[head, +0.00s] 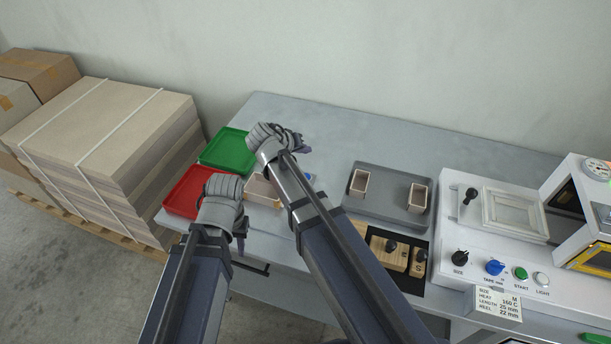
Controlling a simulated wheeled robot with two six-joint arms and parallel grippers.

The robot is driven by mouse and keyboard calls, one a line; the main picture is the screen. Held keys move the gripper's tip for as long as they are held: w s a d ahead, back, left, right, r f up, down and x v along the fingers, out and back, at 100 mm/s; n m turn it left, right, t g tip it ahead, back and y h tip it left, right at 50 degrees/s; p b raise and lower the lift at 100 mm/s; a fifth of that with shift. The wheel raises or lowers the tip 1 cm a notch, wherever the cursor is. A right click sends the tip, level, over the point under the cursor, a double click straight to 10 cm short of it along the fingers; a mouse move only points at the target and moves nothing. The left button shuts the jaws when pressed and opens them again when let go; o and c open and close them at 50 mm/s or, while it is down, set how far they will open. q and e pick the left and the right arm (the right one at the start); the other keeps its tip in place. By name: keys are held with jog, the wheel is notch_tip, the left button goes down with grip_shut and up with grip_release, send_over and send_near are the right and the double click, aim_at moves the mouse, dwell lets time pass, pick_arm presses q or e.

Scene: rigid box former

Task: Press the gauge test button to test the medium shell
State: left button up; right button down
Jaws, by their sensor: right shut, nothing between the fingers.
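My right gripper (302,147) is shut and empty, above the back left part of the table near the green tray. My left gripper (240,242) is lower and further left, over the front edge near the red tray; its fingers are mostly hidden by its wrist, so I cannot tell its opening. A pale beige piece (262,190) shows between my two arms, partly covered; I cannot tell whether it is the medium shell. A small blue part (309,177) shows beside my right forearm. I cannot make out the gauge test button.
A green tray (222,151) and a red tray (180,196) lie at the left. Two open box shells (360,183) (418,198) stand on a grey tray (390,179). Wooden blocks (397,254) sit in front. A white machine (513,255) with knobs stands at the right.

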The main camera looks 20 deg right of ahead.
jog(key=shift+f+b, duration=4.35)
jog(key=shift+f, duration=0.05)
jog(key=shift+f+b, duration=0.4)
jog(key=shift+f+b, duration=0.4)
jog(key=shift+r, duration=0.15)
jog(key=shift+r+p, duration=0.7)
jog(key=shift+p, duration=0.2)
notch_tip(320, 180, up, 5)
jog(key=p, duration=0.5)
jog(key=shift+r, duration=0.1)
